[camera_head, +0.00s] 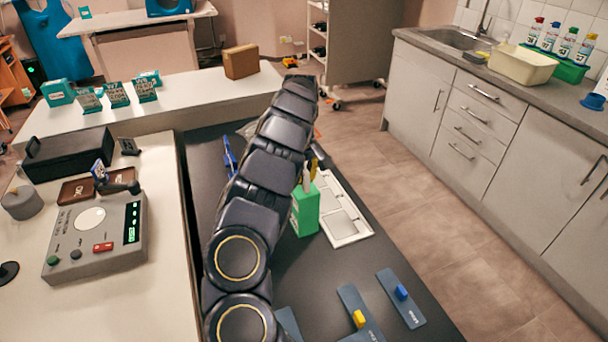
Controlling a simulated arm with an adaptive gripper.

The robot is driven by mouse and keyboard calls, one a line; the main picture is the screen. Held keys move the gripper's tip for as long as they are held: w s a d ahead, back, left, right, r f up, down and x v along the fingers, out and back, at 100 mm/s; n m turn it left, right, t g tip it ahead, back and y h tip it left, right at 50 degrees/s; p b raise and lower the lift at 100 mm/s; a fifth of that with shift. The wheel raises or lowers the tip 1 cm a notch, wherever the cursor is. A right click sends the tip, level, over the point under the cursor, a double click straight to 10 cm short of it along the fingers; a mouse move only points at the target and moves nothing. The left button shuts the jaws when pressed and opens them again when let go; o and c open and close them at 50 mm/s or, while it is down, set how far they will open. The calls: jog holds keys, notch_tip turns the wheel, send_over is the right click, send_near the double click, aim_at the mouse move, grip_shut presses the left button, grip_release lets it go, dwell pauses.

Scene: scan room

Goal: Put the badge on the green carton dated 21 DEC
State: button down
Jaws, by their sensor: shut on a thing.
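A bright green carton (306,208) stands upright on the dark table, just right of my arm, which hides part of it. I cannot read a date on it. Several teal-green cartons stand on the white counter at the left, one of them at its left end (57,93); their print is too small to read.
A white compartment tray (346,226) lies right of the green carton. Flat blue-grey strips with a yellow block (359,318) and a blue block (401,292) lie nearer. A blue object (229,156) is left of my arm. A brown box (241,62) sits on the white counter.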

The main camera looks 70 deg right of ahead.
aim_at(303, 169)
jog(key=c, duration=1.2)
grip_release()
jog(key=shift+f, duration=0.1)
jog(key=shift+o, duration=0.2)
notch_tip(303, 169, up, 12)
jog(key=shift+f, duration=0.15)
jog(key=shift+r, duration=0.35)
jog(key=shift+w, duration=0.1)
